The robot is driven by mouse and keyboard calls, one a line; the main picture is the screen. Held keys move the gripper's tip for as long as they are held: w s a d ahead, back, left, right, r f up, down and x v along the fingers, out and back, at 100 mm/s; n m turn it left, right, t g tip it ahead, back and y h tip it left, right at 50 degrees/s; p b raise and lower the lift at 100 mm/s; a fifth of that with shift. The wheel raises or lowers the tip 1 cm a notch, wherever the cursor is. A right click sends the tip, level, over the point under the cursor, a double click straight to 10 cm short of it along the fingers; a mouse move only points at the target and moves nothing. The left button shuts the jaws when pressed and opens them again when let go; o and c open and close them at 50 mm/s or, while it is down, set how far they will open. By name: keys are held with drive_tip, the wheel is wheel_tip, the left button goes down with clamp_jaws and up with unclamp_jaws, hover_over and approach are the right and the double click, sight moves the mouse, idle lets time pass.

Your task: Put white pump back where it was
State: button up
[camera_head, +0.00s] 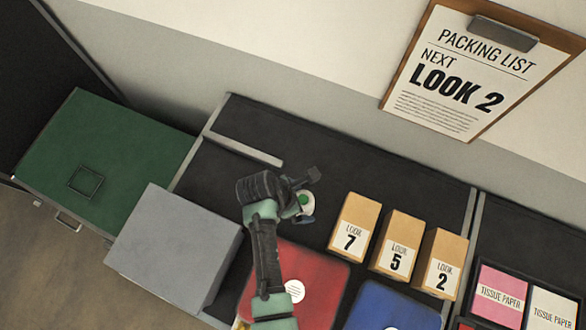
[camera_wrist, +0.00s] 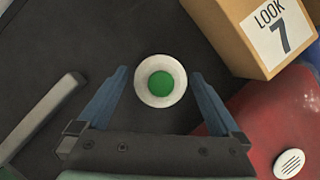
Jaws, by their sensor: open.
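A white round thing with a green centre (camera_wrist: 160,92) stands on the dark surface, seen from above in the wrist view. It shows partly behind my gripper in the head view (camera_head: 308,208). I cannot tell from its shape whether it is the white pump; no other pump is visible. My gripper (camera_wrist: 159,76) is open, with one blue finger on each side of this thing. In the head view my gripper (camera_head: 304,188) is above the dark table (camera_head: 330,140). I see no clear contact between the fingers and the white thing.
Boxes labelled 7 (camera_head: 354,226), 5 (camera_head: 397,243) and 2 (camera_head: 437,263) stand to the right. A red case (camera_head: 325,275) and blue case (camera_head: 390,308) lie in front. A grey box (camera_head: 175,245) and low grey strip (camera_head: 245,150) are left. The table behind is clear.

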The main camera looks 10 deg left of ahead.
drive_tip(key=v, duration=1.1)
drive_tip(key=w+a+r+m+t+y, duration=0.2)
drive_tip(key=w+r+m+t, duration=0.3)
drive_tip(key=w+r, duration=0.75)
drive_tip(key=w+d+r+m+t+y, duration=0.1)
drive_tip(key=w+r+m+t, duration=0.3)
drive_tip(key=r, duration=0.8)
drive_tip(key=w+r+m+t+y, duration=0.1)
drive_tip(key=w+r+m+t, duration=0.35)
drive_tip(key=r, duration=0.75)
drive_tip(key=s+d+r+m+t, duration=0.1)
drive_tip(key=s+r+m+t, duration=0.2)
drive_tip(key=r, duration=0.7)
drive_tip(key=s+d+r+m+t, duration=0.2)
drive_tip(key=s+r+t, duration=0.3)
drive_tip(key=r, duration=0.6)
drive_tip(key=s+d+r+m+t, duration=0.2)
drive_tip(key=s+r+m+t, duration=0.2)
drive_tip(key=s+r, duration=0.3)
wheel_tip(320, 180, up, 4)
drive_tip(key=shift+m, duration=0.45)
wheel_tip(320, 180, down, 4)
drive_tip(key=b, duration=0.4)
drive_tip(key=shift+f, duration=0.25)
